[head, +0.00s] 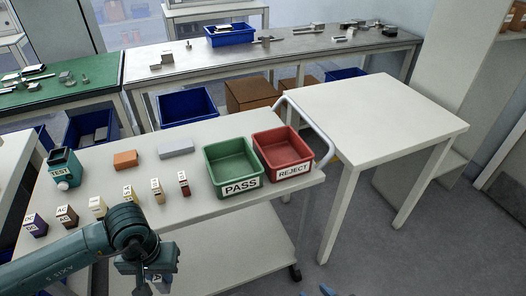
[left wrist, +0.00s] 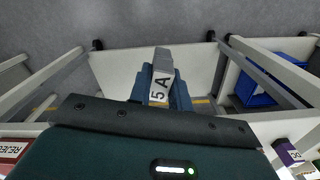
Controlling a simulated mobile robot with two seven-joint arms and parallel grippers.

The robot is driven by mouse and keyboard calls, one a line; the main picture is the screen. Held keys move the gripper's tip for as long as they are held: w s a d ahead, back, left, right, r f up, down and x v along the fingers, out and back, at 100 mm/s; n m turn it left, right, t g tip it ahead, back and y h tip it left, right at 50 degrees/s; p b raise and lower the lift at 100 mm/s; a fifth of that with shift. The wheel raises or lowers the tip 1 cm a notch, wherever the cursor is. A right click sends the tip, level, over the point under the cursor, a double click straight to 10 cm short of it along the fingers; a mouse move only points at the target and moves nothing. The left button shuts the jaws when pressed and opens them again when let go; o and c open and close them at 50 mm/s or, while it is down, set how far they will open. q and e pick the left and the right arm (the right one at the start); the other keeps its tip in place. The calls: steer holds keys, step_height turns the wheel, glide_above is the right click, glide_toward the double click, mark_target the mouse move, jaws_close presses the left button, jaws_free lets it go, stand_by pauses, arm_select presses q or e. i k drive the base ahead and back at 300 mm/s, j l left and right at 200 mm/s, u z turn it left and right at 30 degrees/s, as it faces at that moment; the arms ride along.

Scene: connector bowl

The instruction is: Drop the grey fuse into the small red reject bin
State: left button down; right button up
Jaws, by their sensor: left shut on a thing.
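The grey fuse (left wrist: 163,54) with a white "5 A" label is between the fingers of my left gripper (left wrist: 160,88) in the left wrist view. In the head view my left gripper (head: 155,270) is shut on it at the front edge of the white cart, with the fuse mostly hidden. The small red reject bin (head: 282,146) stands at the cart's right end, up and to the right of the gripper, and looks empty. Only small bluish tips, probably my right gripper (head: 326,290), show at the bottom edge of the head view.
The green PASS bin (head: 231,162) stands just left of the red bin. A teal tester (head: 63,168), an orange block (head: 125,159) and a grey block (head: 176,148) lie farther back. A bare white table (head: 370,110) is at right.

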mark_target(275, 159)
steer(key=i+l, duration=0.1)
steer(key=l, duration=0.35)
steer(key=i+l, duration=0.15)
steer(key=l, duration=0.3)
steer(key=i+l+u, duration=0.1)
steer(key=l, duration=0.35)
steer(key=i+l, duration=0.15)
steer(key=l, duration=0.35)
